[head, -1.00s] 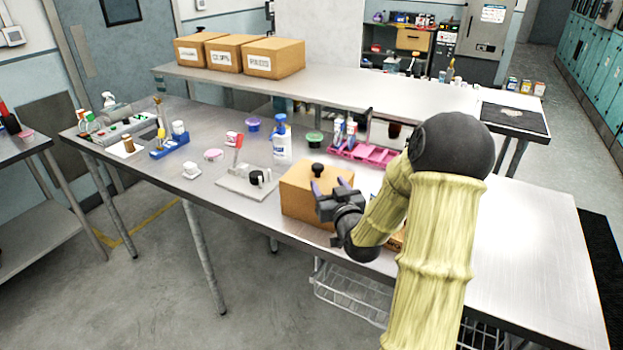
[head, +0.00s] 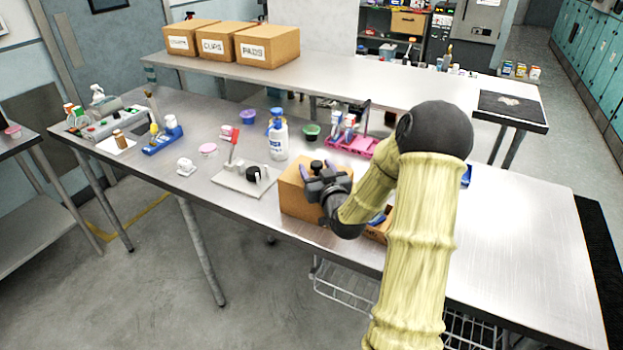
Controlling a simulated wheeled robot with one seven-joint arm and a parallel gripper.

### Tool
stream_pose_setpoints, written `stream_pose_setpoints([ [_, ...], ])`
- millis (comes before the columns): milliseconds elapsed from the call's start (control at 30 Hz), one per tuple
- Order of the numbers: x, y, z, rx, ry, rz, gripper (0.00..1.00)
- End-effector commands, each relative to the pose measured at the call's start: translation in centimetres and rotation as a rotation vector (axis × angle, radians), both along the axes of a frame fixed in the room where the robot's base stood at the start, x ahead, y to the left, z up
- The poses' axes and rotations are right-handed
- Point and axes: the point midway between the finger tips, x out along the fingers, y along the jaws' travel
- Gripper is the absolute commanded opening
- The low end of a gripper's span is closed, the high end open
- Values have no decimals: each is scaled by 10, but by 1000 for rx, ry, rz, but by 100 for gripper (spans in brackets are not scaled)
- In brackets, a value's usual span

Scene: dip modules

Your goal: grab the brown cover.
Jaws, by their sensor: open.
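The brown cover (head: 298,202) is a box-like block with a black knob (head: 316,164) on its top, standing near the front edge of the metal table. My gripper (head: 319,170) is open, with its purple-tipped fingers at the top of the cover, one on either side of the knob in this view. I cannot tell whether the fingers touch the knob. My gripper and arm hide the cover's right side.
Left of the cover is a grey plate (head: 232,183) with a red lever and black knob. A white bottle (head: 279,140), a green-topped cup (head: 311,131) and a pink rack (head: 352,146) stand behind. An open brown box lies partly behind my arm.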

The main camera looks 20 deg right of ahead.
Motion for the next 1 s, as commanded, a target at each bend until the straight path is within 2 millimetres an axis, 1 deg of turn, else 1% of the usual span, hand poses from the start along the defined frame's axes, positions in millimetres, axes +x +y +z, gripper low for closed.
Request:
stream_pose_setpoints([
  [200, -1, -4, 0, 0, 0, -6, 57],
  [467, -1, -3, 0, 0, 0, -5, 57],
  [567, -1, -3, 0, 0, 0, -4, 39],
  [600, -1, -2, 0, 0, 0, -4, 32],
  [767, -1, -2, 0, 0, 0, -3, 0],
  [1000, 0, -1, 0, 0, -1, -2, 0],
])
